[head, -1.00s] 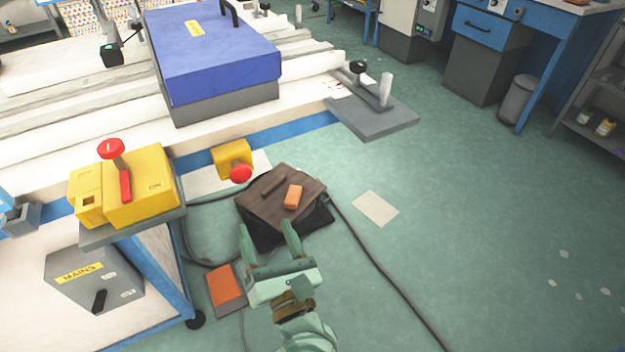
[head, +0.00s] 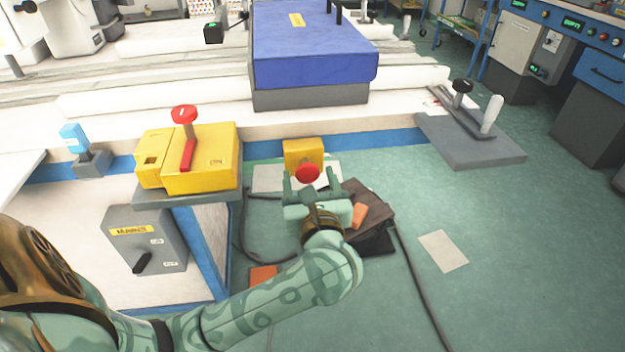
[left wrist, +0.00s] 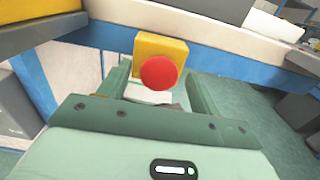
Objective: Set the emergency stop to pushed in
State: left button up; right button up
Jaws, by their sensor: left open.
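The emergency stop is a yellow box (head: 303,150) with a round red button (head: 307,173), mounted at the machine's front edge. The left wrist view also shows its yellow box (left wrist: 161,47) and its red button (left wrist: 159,73). My left gripper (head: 310,180) is open, with its fingers pointing at the box. In the left wrist view the red button appears between the two fingers of the left gripper (left wrist: 160,90). I cannot tell whether the fingers touch it or how deep the button sits. My right gripper is not in view.
A larger yellow box (head: 205,160) with a red knob and lever stands on a shelf to the left, above a grey mains switch box (head: 150,240). A blue-topped block (head: 315,45) lies on the machine. A dark bag (head: 375,225) lies on the floor at right.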

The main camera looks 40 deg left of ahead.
pick_arm(q)
jog(key=shift+w+a, duration=0.25)
jog(key=shift+a, duration=0.1)
jog(key=shift+r, duration=0.1)
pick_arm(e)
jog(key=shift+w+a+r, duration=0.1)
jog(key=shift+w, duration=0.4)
pick_arm(q)
jog(key=shift+c, duration=0.3)
jog(key=c, duration=1.3)
jog(key=shift+w+a, duration=0.35)
jog(key=shift+a, duration=0.05)
jog(key=o, duration=1.4)
jog(key=shift+c, duration=0.2)
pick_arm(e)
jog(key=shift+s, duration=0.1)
